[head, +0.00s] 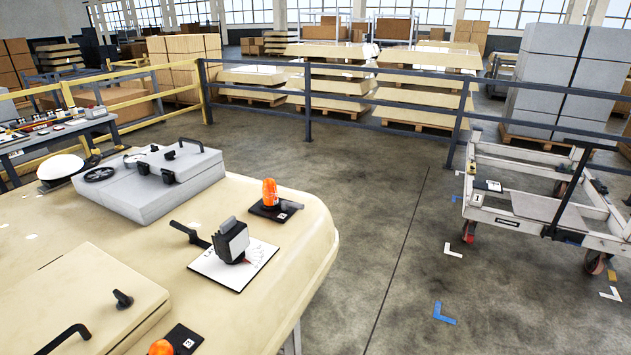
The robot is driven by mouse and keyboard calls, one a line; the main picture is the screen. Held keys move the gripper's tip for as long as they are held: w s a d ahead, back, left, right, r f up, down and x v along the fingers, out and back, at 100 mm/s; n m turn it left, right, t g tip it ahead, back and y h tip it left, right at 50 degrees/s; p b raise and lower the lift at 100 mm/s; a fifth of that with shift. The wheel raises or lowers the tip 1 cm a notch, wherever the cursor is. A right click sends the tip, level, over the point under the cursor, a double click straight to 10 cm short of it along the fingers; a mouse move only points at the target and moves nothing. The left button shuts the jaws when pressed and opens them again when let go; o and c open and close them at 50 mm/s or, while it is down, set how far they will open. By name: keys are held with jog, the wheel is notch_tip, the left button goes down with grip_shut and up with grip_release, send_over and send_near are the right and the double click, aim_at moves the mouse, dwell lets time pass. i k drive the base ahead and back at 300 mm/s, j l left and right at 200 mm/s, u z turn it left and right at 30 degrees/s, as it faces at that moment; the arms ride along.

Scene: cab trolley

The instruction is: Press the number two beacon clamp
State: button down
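An orange beacon (269,192) stands upright on a black base plate with a small white label (283,215), near the far right edge of the cream cab roof (290,255). A second orange beacon (160,348) is cut off by the bottom edge; its black plate carries a white label (188,343). The label numbers are too small to read, so I cannot tell which clamp is number two. A black lever (190,235) lies beside a white printed sheet (245,275) with a grey and black block (231,240) on it. My gripper is not in view.
A grey hatch box (145,195) with black latches lies on the roof. A cream panel (75,300) with black handles is at lower left. A wheeled trolley (530,205) stands right, a side table (60,135) left. Open floor (390,260) and a railing (380,70) lie beyond.

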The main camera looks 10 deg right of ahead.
aim_at(285, 205)
jog(key=i+l, duration=0.3)
jog(key=i, duration=0.2)
jog(key=i+l, duration=0.65)
jog(key=i, duration=0.3)
jog(key=u, duration=0.05)
